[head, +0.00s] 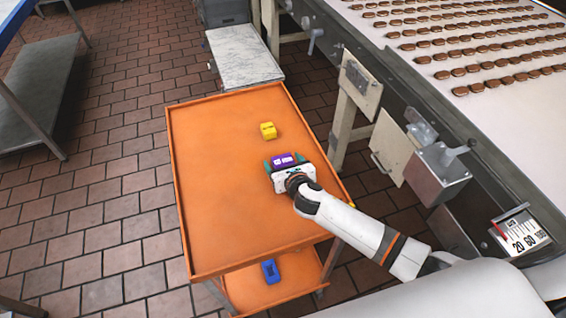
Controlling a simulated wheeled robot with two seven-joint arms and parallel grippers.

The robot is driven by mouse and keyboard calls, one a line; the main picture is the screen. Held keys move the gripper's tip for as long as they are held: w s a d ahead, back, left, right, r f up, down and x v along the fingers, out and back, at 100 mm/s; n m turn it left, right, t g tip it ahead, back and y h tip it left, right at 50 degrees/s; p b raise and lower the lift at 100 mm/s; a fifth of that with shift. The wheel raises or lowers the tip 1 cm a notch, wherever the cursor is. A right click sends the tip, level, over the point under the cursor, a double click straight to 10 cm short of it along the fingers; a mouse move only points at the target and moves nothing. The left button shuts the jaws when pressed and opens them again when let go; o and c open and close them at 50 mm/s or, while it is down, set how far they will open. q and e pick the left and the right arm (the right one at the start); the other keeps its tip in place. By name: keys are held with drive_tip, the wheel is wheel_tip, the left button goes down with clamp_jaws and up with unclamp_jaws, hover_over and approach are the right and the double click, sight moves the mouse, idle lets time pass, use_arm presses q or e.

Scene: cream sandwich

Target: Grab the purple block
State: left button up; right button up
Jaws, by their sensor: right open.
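The purple block (284,160), with white marks on its top, is on the orange cart top (215,190), right of its middle. My right gripper (285,161) reaches in from the lower right, its dark green fingers open on the left and right sides of the purple block. The block lies between the fingers; whether they touch it I cannot tell. The white gripper body hides the near side of the block. My left gripper is not in view.
A yellow block (268,131) sits farther back on the cart top. A blue block (270,271) lies on the cart's lower shelf. A conveyor (480,110) with rows of brown biscuits runs along the right. The cart top's left half is clear.

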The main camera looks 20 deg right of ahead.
drive_tip(key=c, duration=1.1)
